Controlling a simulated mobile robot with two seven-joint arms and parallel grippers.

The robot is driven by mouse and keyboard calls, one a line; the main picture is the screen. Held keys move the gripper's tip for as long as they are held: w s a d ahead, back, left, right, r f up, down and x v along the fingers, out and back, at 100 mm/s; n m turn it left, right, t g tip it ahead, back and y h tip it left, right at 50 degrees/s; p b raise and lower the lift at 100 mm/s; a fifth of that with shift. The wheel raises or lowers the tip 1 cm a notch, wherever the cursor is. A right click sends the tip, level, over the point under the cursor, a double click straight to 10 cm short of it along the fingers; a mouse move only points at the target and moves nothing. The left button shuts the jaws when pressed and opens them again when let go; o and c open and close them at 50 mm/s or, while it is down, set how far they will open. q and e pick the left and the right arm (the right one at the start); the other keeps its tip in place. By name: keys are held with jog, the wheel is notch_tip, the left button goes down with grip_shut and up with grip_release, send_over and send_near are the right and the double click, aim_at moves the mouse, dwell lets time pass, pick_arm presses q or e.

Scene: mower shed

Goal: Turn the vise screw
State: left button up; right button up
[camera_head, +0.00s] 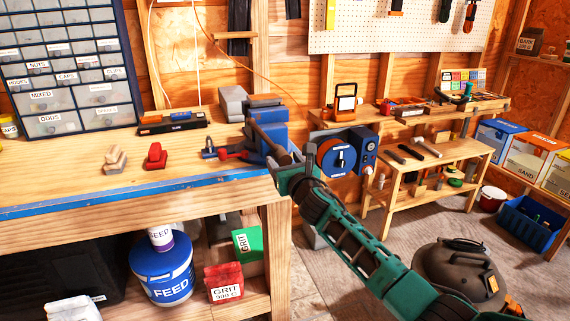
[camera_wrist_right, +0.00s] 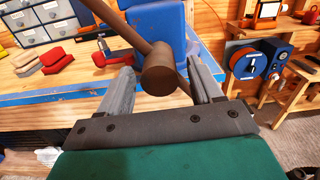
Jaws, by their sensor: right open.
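The blue vise (camera_head: 268,128) is mounted at the right end of the workbench, and its body also shows at the top of the right wrist view (camera_wrist_right: 150,18). Its brown screw head (camera_wrist_right: 160,68) faces my right wrist camera, with a long brown handle bar (camera_wrist_right: 118,22) slanting through it. My right gripper (camera_head: 280,160) is at the front of the vise. In the wrist view its two grey fingers (camera_wrist_right: 160,88) are spread, one on each side of the screw head. I cannot tell whether either finger touches it. My left gripper is not in view.
The workbench (camera_head: 120,194) has a blue front edge. Red and tan blocks (camera_head: 156,156) lie left of the vise. A lower wooden shelf (camera_head: 440,155) with tools stands farther right.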

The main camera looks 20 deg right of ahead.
jog(key=shift+c, duration=0.4)
jog(key=c, duration=1)
jog(key=shift+o, duration=0.2)
